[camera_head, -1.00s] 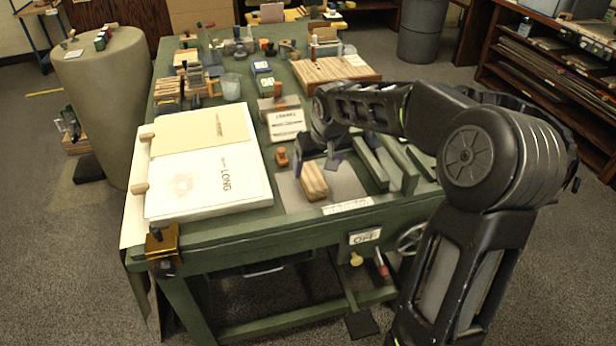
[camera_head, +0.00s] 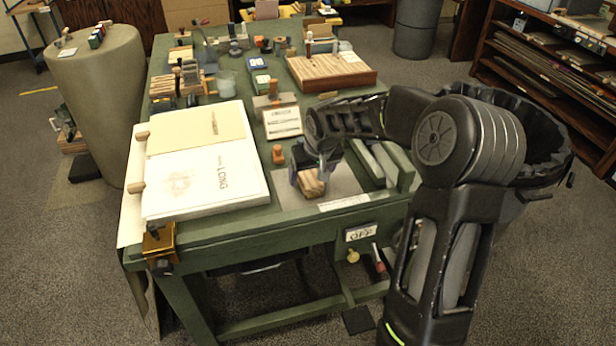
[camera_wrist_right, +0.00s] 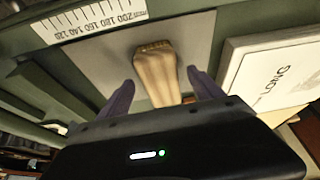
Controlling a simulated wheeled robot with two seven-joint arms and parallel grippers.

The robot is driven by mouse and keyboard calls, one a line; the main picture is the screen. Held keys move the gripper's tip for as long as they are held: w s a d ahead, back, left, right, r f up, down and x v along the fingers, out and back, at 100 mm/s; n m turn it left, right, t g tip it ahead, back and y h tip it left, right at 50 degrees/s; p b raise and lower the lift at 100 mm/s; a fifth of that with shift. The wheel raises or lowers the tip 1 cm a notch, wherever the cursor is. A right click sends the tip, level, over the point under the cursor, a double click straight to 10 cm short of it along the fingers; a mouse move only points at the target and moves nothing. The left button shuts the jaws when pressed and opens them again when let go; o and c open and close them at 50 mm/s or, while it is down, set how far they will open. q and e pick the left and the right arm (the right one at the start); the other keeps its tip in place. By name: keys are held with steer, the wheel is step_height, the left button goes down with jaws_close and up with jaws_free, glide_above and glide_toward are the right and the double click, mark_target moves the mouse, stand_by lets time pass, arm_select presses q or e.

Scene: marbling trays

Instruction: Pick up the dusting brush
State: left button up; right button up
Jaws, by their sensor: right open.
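In the wrist view the right gripper (camera_wrist_right: 160,90) is open, with a gap showing beside each finger. My left gripper is not in view.
A white board with printed sheets (camera_head: 205,175) lies left of the brush. A small orange-brown stamp (camera_head: 278,155) stands close by on the left. Green rails (camera_head: 388,165) lie to the right. A ruler strip (camera_head: 344,202) runs along the plate's front edge.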

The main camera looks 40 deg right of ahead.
steer(key=shift+x, duration=1.05)
steer(key=shift+c, duration=0.4)
steer(key=c, duration=1.4)
